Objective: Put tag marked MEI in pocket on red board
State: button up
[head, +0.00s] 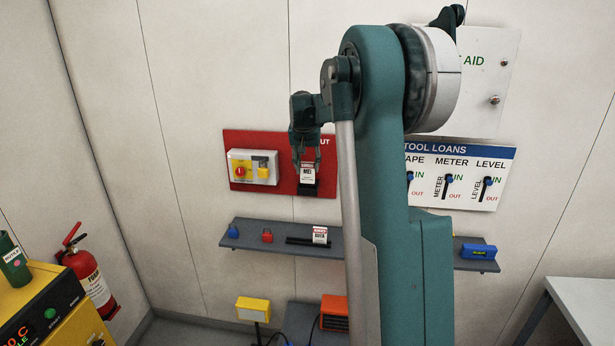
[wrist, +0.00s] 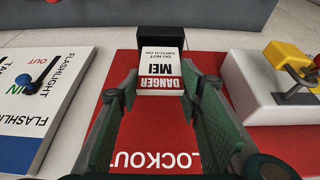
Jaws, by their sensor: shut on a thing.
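The tag marked MEI (head: 308,174) is white with a red DANGER band. My gripper (head: 307,163) is shut on its upper end, in front of the red board (head: 268,143). The wrist view shows the tag (wrist: 161,70) between my fingertips (wrist: 155,86), its lettering upside down there. The black pocket (wrist: 165,39) on the red board lies just beyond the tag's lower end. In the head view the pocket (head: 306,190) shows as a dark strip just below the tag. I cannot tell whether the tag's lower edge is inside the pocket or in front of it.
A switch box (head: 253,168) with red and yellow parts is left of the pocket. The tool loans board (head: 455,185) is to the right. The grey shelf (head: 270,244) below holds another tag (head: 320,235), a red padlock (head: 267,236) and a blue item (head: 233,231).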

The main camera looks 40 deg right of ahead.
aim_at(307, 173)
jog(key=shift+f, duration=0.3)
jog(key=shift+f, duration=2)
jog(key=shift+f, duration=0.15)
jog(key=o, duration=0.8)
jog(key=v, duration=1.2)
jog(key=shift+r+b, duration=0.2)
jog(key=shift+b, duration=0.1)
